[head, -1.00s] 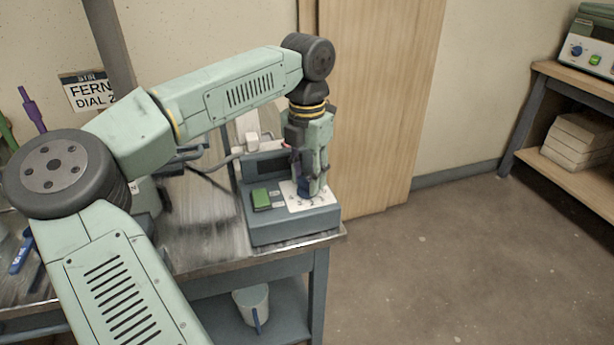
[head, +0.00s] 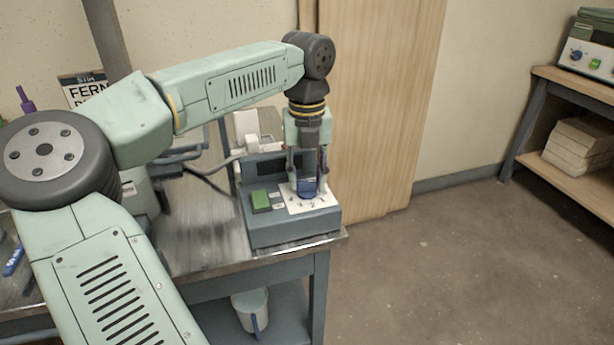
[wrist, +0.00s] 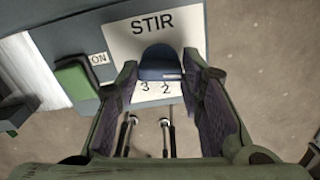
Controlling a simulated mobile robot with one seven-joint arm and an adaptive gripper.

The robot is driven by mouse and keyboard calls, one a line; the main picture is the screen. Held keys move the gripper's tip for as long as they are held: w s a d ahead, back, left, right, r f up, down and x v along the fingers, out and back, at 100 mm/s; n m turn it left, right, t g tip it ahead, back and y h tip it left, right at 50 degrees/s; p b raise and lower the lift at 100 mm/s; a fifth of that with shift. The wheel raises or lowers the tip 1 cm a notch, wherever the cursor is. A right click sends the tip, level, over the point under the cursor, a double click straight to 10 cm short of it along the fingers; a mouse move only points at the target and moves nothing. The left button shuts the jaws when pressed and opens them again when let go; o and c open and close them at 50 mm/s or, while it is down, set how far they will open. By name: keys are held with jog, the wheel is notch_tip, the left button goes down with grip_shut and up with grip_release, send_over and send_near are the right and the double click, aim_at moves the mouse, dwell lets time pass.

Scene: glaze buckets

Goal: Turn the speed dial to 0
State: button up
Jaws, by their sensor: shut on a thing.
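The blue speed dial (head: 307,188) sits on a white plate (head: 326,200) on the top right of a grey control box (head: 290,232). In the wrist view the blue dial (wrist: 161,62) lies between the fingertips, below the word STIR, with the digits 3 and 2 showing beside it. My gripper (head: 307,184) points down over the box and is shut on the dial, one finger on each side; the wrist view also shows both fingers of my gripper (wrist: 161,72). I cannot tell which number the dial points to. The 0 mark is not readable.
A green switch (head: 261,201) marked ON is left of the dial on the same box. The box stands near the right end of a metal-topped bench (head: 210,235). A white jug (head: 252,308) stands on the lower shelf. Floor to the right is clear.

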aim_at(307, 181)
jog(key=shift+n, duration=0.3)
jog(key=o, duration=1.2)
jog(key=shift+c, duration=0.2)
notch_tip(307, 181, up, 12)
